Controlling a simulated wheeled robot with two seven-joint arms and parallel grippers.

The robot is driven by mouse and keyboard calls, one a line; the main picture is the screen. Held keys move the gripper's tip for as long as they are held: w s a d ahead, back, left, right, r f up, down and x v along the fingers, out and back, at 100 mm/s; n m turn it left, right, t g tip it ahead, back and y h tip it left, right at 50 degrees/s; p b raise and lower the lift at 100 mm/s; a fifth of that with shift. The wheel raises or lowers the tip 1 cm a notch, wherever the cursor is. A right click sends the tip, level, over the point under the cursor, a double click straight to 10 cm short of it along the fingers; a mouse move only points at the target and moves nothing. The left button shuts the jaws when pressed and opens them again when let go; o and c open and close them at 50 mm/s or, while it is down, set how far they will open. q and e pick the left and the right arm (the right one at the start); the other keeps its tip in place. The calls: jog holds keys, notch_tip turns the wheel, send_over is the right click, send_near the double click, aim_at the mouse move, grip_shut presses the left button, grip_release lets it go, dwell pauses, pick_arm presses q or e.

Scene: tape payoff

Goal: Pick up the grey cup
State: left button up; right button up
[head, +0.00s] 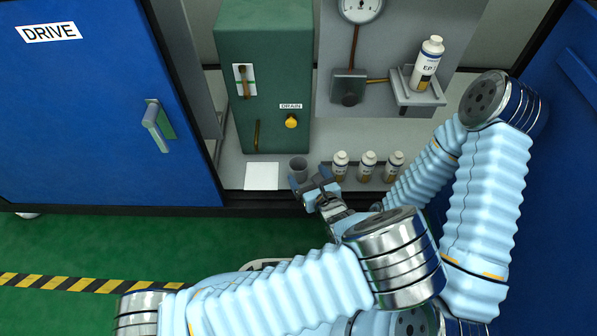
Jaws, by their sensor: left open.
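The grey cup (298,166) stands upright on the shelf at the front of the cabinet bay, just right of a white sheet. My left gripper (313,182) is open, close in front of the cup. Its left finger overlaps the lower part of the cup in the head view. I cannot tell whether it touches the cup; the jaws are not closed around it. My right arm shows at the right, but its gripper is not in view.
Three white bottles (367,166) stand in a row right of the cup. The white sheet (262,176) lies to its left. Behind are a green box (266,60) with a yellow knob and a bracket (418,98) holding another bottle. A blue door (100,100) stands at left.

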aim_at(295, 160)
pick_arm(q)
jog(key=b+x, duration=0.1)
jog(key=x, duration=0.6)
jog(key=shift+w+a+f, duration=0.1)
jog(key=shift+a+f, duration=0.05)
jog(key=shift+a, duration=0.05)
jog(key=c, duration=1.1)
